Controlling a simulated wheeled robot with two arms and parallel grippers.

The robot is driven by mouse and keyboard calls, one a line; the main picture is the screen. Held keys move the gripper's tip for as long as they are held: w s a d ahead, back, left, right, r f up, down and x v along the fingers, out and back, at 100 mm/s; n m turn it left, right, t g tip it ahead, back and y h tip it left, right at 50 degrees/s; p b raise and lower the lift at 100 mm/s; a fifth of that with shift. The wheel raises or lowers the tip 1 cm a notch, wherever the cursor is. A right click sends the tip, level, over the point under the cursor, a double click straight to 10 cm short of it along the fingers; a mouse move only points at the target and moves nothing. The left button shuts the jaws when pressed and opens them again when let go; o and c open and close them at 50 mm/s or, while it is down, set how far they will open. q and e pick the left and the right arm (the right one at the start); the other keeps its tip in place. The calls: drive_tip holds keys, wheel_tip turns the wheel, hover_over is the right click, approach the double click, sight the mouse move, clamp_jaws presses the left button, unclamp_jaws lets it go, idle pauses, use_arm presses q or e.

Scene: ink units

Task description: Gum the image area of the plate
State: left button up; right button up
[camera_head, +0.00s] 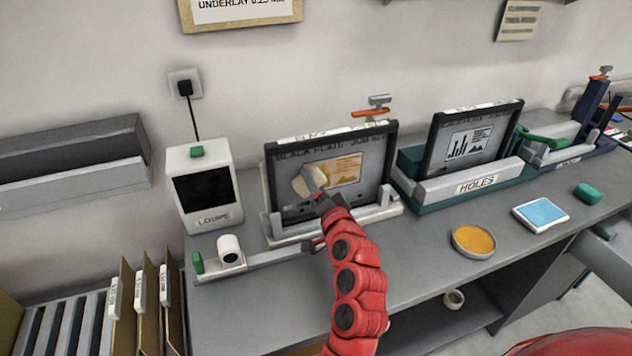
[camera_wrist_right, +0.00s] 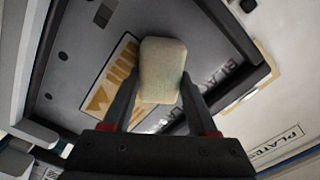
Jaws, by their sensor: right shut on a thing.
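The black plate (camera_head: 290,165) stands upright in a framed holder on the bench, with a golden-brown image area (camera_head: 347,168) showing a picture and bars. My right gripper (camera_head: 320,193) is in front of its left part, shut on a pale beige sponge (camera_head: 305,182). In the right wrist view the sponge (camera_wrist_right: 160,68) sits between the two fingers (camera_wrist_right: 158,88) and covers part of the image area (camera_wrist_right: 112,82). I cannot tell for sure whether it touches the plate. A round dish of orange-yellow liquid (camera_head: 473,240) stands on the bench to the right. My left gripper is not in view.
A second framed plate (camera_head: 468,144) stands in a green holder marked HOLES (camera_head: 478,184). A white LOUPE unit (camera_head: 203,186) stands left. The bench front between the holder and dish is clear.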

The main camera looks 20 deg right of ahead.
drive_tip(key=s, duration=0.6)
drive_tip(key=shift+d, duration=0.1)
drive_tip(key=s+p, duration=0.3)
drive_tip(key=shift+p, duration=0.35)
idle(0.6)
